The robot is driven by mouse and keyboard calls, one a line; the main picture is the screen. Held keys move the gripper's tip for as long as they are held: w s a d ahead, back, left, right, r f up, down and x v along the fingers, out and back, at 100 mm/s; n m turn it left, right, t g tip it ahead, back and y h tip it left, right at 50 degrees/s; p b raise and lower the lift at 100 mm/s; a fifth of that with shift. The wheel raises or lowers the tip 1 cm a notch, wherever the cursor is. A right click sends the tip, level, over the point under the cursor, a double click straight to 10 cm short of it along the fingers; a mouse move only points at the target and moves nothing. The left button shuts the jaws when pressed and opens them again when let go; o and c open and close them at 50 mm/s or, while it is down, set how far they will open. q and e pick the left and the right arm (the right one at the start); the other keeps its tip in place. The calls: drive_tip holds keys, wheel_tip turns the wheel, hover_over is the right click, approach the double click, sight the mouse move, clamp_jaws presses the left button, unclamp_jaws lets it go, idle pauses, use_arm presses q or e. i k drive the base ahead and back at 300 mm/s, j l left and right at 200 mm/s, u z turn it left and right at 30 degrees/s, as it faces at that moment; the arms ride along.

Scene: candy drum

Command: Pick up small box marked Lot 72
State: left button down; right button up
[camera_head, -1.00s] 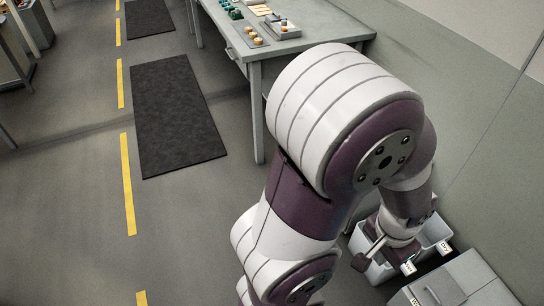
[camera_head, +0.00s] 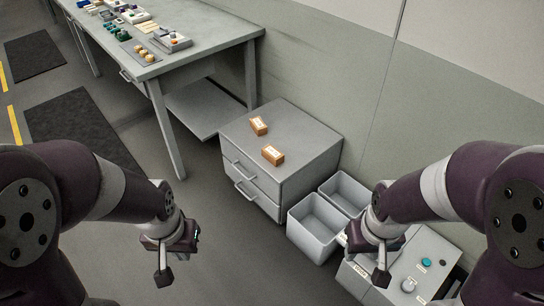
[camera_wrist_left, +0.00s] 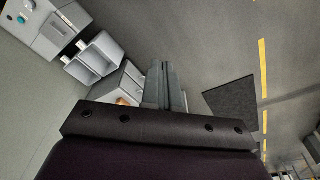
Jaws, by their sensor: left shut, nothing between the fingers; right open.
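Two small tan boxes with white labels sit on the grey drawer cabinet (camera_head: 318,150) in the head view. One box (camera_head: 259,126) is farther back, the other box (camera_head: 273,155) nearer. The lettering is too small to read, so I cannot tell which is Lot 72. My left gripper (camera_head: 164,272) is left of the cabinet and apart from both boxes, shut and empty. My right gripper (camera_head: 382,275) is open, over the control box.
Two grey bins (camera_head: 315,226) stand right of the cabinet. A control box (camera_head: 405,270) with a teal button and a knob is at the lower right. A workbench (camera_head: 215,38) with trays and small items stands at the back left. Floor before the cabinet is clear.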

sight(273, 155)
drive_tip(key=i+z, duration=0.15)
drive_tip(key=z, duration=0.6)
drive_tip(key=i+j+z, duration=0.25)
drive_tip(key=i+j, duration=0.15)
drive_tip(key=i+j+z, duration=0.2)
drive_tip(key=i+j, duration=0.25)
drive_tip(key=i+j+z, duration=0.25)
drive_tip(key=j, duration=0.35)
drive_tip(key=i, duration=0.1)
